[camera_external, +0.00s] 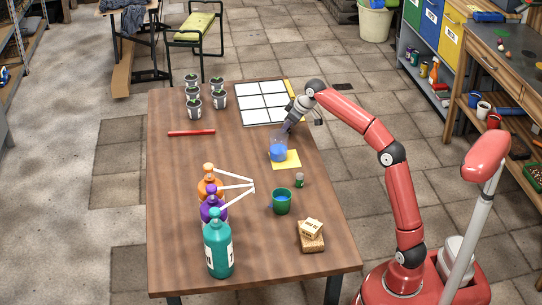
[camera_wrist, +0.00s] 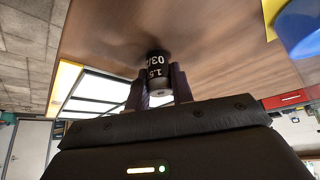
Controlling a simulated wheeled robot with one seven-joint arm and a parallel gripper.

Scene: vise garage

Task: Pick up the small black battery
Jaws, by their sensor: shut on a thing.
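In the external view my gripper (camera_external: 287,128) points down at the table, just behind the clear beaker of blue liquid (camera_external: 278,153). The battery cannot be made out there.
The wooden table (camera_external: 180,160) holds a white grid panel (camera_external: 262,103) behind my gripper. A yellow note (camera_external: 287,160) lies by the beaker. The table's middle is clear.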

